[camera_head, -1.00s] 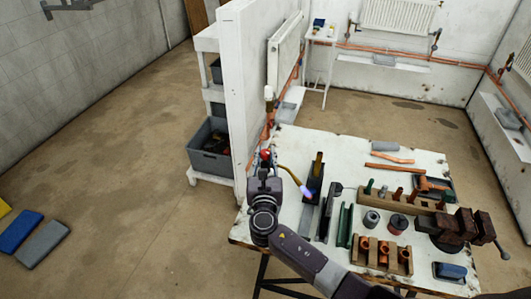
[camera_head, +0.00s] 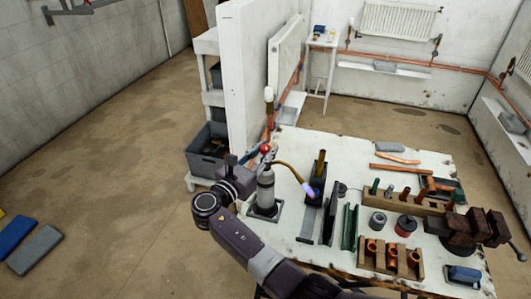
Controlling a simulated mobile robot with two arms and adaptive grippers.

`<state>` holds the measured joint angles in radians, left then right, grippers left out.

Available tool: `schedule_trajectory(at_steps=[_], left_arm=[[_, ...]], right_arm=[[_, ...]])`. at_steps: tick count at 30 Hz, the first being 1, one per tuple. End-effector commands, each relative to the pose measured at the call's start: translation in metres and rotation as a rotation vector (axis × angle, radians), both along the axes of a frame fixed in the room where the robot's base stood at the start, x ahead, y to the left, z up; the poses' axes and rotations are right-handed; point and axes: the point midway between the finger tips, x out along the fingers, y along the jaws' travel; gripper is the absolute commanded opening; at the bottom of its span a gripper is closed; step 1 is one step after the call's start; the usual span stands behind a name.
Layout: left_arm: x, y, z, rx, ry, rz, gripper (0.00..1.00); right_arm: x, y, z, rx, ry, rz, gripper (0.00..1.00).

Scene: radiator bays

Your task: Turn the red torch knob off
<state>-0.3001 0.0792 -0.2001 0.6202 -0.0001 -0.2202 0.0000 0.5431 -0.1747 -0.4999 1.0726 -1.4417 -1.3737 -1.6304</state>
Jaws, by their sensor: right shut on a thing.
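The torch stands upright on the near left part of the white workbench (camera_head: 345,148), with a grey gas bottle (camera_head: 266,188) on a dark square base. The red torch knob (camera_head: 265,149) is at its top. A brass tube (camera_head: 287,166) curves right from it, and a blue-violet flame (camera_head: 308,188) shows at its tip. My right gripper (camera_head: 257,156) is at the knob from the left side, shut on it. Its fingertips are small and partly hidden against the knob. My left gripper is not in view.
Right of the torch are a black stand (camera_head: 318,180), green angle pieces (camera_head: 349,227), wooden blocks with copper fittings (camera_head: 391,258) and a dark vise (camera_head: 465,228). A white partition (camera_head: 243,75) and a shelf with a grey bin (camera_head: 208,150) stand behind.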

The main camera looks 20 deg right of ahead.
Motion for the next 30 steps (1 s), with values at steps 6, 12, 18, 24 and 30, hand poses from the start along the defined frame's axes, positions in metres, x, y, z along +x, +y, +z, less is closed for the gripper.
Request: schedule_trajectory(at_steps=[6,12,18,24,30], left_arm=[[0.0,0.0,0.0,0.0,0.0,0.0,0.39],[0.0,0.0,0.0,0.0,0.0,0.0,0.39],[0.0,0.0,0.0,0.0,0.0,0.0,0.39],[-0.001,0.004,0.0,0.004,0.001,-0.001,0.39],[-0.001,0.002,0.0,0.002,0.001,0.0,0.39]], right_arm=[[0.0,0.0,0.001,-0.001,-0.001,-0.002,0.0],[0.0,0.0,0.001,-0.001,-0.001,-0.002,0.28],[0.0,0.0,0.0,0.0,0.0,-0.002,0.41],[0.0,0.0,0.001,0.001,-0.001,-0.002,0.41],[0.0,0.0,0.023,0.003,-0.005,-0.001,0.41]])
